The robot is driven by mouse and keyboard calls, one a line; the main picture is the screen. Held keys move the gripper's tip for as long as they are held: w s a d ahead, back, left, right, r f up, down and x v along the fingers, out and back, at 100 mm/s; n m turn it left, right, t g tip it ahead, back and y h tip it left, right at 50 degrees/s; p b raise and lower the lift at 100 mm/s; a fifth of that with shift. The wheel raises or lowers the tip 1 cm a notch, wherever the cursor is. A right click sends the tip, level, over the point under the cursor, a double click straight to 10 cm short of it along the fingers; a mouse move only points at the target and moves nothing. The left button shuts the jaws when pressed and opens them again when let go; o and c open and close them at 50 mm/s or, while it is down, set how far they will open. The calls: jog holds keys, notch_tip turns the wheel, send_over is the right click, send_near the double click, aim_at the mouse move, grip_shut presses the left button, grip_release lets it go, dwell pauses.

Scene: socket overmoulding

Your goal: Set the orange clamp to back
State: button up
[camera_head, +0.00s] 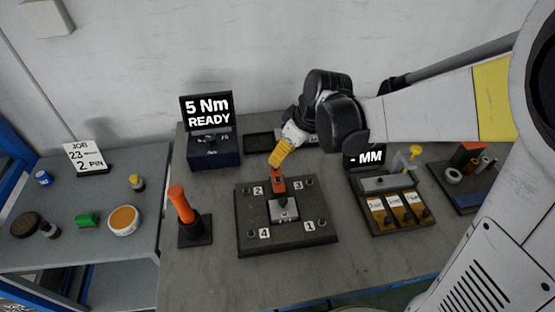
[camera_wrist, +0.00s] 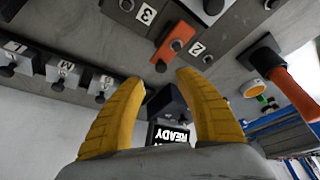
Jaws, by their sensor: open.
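The orange clamp (camera_head: 278,184) is at the back middle of the dark fixture plate (camera_head: 288,238), between the 2 and 3 labels. Its front end reaches a silver block (camera_head: 285,212) in the plate's centre. My gripper (camera_head: 276,165) is just behind and above the clamp, its yellow fingers pointing down toward it. In the wrist view the fingers (camera_wrist: 162,80) are apart with nothing held between them. There the clamp (camera_wrist: 176,42) lies beyond the fingertips. Whether a finger touches it, I cannot tell.
An orange-handled tool (camera_head: 181,206) stands upright left of the plate. A display box (camera_head: 213,155) reading "5 Nm READY" is behind it. A rack with orange bins (camera_head: 385,182) is to the right. A side shelf (camera_head: 80,250) with small parts is at the left.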

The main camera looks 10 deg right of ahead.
jog(key=v, duration=0.6)
jog(key=shift+r, duration=0.35)
jog(key=shift+s+d, duration=0.1)
jog(key=s+d+r+m+t+h, duration=0.1)
jog(key=s+d+m+t, duration=0.1)
jog(key=s, duration=0.5)
jog(key=s+d+r+m+t+h, duration=0.1)
jog(key=s+d+m+t+h, duration=0.1)
jog(key=s+d+m, duration=0.2)
jog(key=s+m, duration=0.3)
jog(key=shift+d+r, duration=0.3)
jog(key=shift+d, duration=0.1)
